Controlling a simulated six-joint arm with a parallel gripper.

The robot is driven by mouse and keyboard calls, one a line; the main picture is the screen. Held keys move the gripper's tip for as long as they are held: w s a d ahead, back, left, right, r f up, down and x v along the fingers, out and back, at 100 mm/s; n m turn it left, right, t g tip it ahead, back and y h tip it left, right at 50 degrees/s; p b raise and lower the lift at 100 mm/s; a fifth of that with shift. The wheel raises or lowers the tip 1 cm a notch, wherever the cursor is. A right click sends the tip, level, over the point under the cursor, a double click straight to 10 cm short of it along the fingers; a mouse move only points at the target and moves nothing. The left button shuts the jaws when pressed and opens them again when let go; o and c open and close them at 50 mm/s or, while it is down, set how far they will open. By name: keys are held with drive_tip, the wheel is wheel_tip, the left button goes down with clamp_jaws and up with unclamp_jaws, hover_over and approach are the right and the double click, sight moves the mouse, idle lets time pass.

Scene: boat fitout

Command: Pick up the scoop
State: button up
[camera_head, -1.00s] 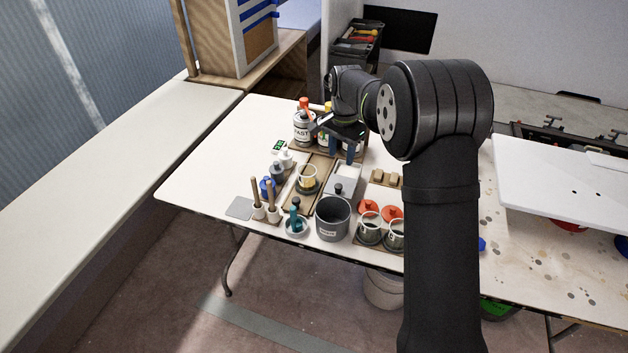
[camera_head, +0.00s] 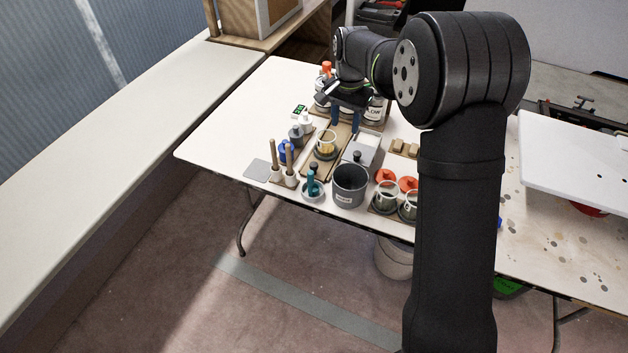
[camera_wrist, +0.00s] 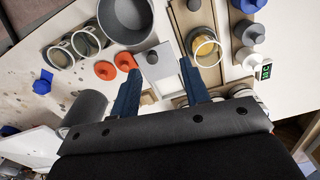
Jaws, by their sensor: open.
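I cannot pick out the scoop for certain. A dark knob-like handle (camera_head: 357,155) stands up at the near end of a pale shallow tray (camera_head: 367,142), and may belong to it. The knob (camera_wrist: 152,57) and tray (camera_wrist: 165,68) also show in the wrist view. My gripper (camera_head: 345,122) is open and points down over the table, near the tray's far end. In the wrist view its two blue fingers (camera_wrist: 160,72) are spread apart with nothing held between them.
A grey bucket (camera_head: 350,187) stands in front of the tray. A teal-handled item (camera_head: 313,182) sits in a small dish. Orange lids (camera_head: 386,176), cups (camera_head: 386,197), a yellow-filled cup (camera_head: 326,143) and several bottles crowd around. The table's left part is clear.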

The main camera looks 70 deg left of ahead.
sight(310, 172)
drive_tip(key=s+d+r+n, duration=0.25)
drive_tip(key=s+n, duration=0.35)
drive_tip(key=s, duration=0.4)
drive_tip(key=f, duration=1.1)
drive_tip(key=shift+s+d, duration=0.2)
drive_tip(key=shift+s, duration=0.05)
drive_tip(key=shift+s+a+f, duration=0.1)
drive_tip(key=shift+f, duration=1.5)
drive_tip(key=shift+s+a+f, duration=0.1)
drive_tip(key=shift+f, duration=1.5)
clamp_jaws()
